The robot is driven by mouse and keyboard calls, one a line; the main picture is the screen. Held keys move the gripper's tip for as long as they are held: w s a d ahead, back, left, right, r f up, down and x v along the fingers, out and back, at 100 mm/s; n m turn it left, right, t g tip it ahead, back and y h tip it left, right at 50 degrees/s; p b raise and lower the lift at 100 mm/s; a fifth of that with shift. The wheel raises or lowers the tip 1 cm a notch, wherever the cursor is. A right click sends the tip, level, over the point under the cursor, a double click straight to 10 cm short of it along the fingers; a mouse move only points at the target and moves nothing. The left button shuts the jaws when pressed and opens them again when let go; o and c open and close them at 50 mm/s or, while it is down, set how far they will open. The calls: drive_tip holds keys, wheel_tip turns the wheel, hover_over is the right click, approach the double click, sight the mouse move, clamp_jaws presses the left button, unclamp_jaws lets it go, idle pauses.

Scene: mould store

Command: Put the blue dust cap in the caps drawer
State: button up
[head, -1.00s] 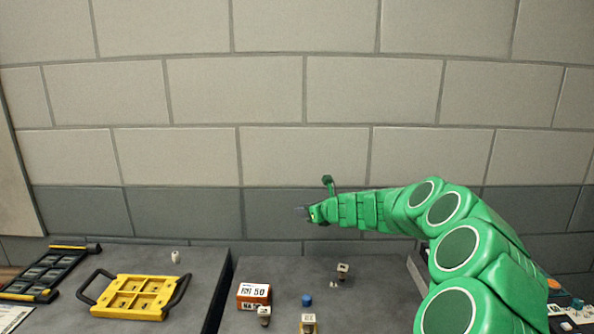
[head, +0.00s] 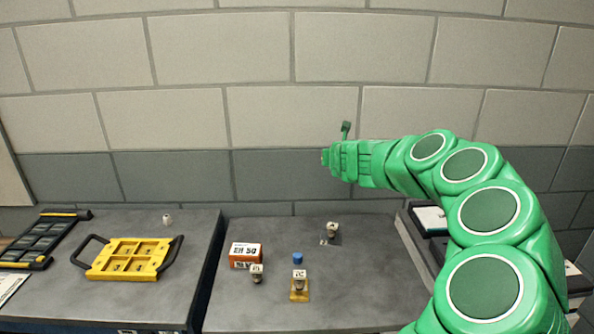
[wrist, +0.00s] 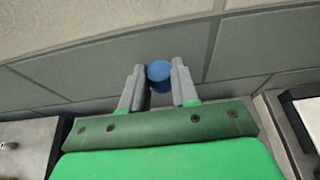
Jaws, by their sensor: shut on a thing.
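In the wrist view my gripper (wrist: 159,77) is shut on a small blue cylindrical cap (wrist: 159,73), held between the grey fingertips in front of the wall. Another small blue cap-like piece (head: 297,258) sits on the middle bench, behind a small labelled piece (head: 299,274). I cannot make out a drawer marked for caps.
An orange-and-white box (head: 246,255) and small pieces (head: 257,273) (head: 332,230) stand on the middle bench (head: 370,280). A yellow handled tray (head: 150,248) and black rack (head: 40,240) lie left. A dark, white-topped unit (head: 432,220) stands right, partly behind my arm.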

drive_tip(key=shift+r, duration=2.5)
drive_tip(key=s+r+n+g+y, duration=0.2)
drive_tip(key=s+n+y, duration=0.45)
drive_tip(key=s, duration=0.45)
drive_tip(key=s+a+f+n+g+y, duration=0.1)
drive_tip(key=s+n+g+y, duration=0.1)
drive_tip(key=s, duration=1)
drive_tip(key=s+a+f+n+g+y, duration=0.1)
drive_tip(key=s+a+n+g+y, duration=0.1)
drive_tip(key=s, duration=1.1)
drive_tip(key=n+g+y, duration=0.1)
drive_tip(key=n+g, duration=0.1)
drive_tip(key=shift+a+n+y, duration=0.25)
drive_tip(key=shift+n+y, duration=0.1)
wheel_tip(320, 180, down, 17)
drive_tip(key=shift+r, duration=0.1)
hover_over(324, 276)
drive_tip(key=s, duration=0.2)
drive_tip(key=f, duration=1)
drive_tip(key=shift+w, duration=0.25)
drive_tip(key=shift+w+a+f, duration=0.1)
drive_tip(key=shift+w+f, duration=0.55)
drive_tip(key=shift+f, duration=1.6)
